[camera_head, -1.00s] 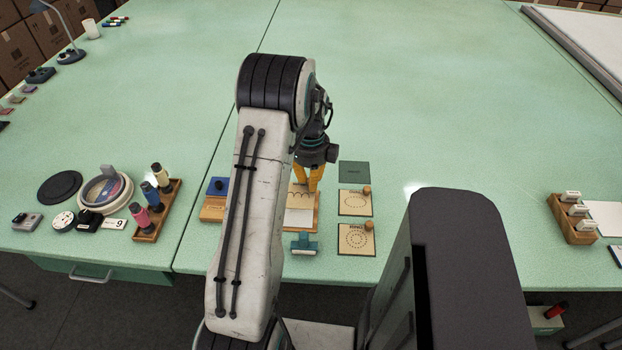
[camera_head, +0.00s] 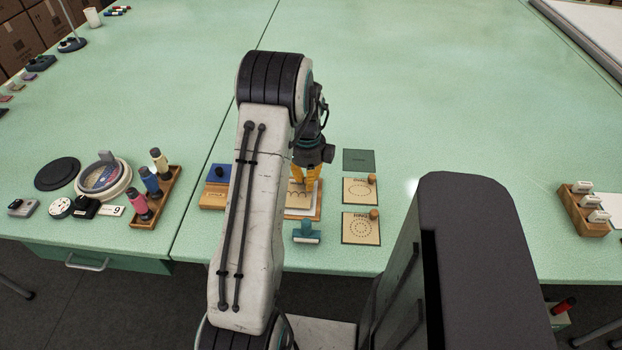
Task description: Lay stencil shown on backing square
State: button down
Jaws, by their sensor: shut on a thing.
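My gripper (camera_head: 306,183) is shut on a tan stencil (camera_head: 296,200) with a scalloped line, on the far side of its wooden board. The gripper hides the stencil's grip, and my arm hides its left part. A pale backing square (camera_head: 300,212) shows as a thin strip along the stencil's near edge, on a wooden board (camera_head: 318,212). The stencil covers most of the visible square; I cannot tell whether it touches it. To the right lie an oval stencil (camera_head: 354,197) and a ring stencil (camera_head: 351,236), each with a wooden knob.
An empty dark green pad (camera_head: 358,160) lies behind the oval stencil.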

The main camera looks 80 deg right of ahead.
jog(key=shift+w+f, duration=0.15)
jog(key=shift+w, duration=0.05)
jog(key=c, duration=1.1)
grip_release()
jog(key=shift+c, duration=0.2)
notch_tip(320, 180, up, 12)
dwell(0.3)
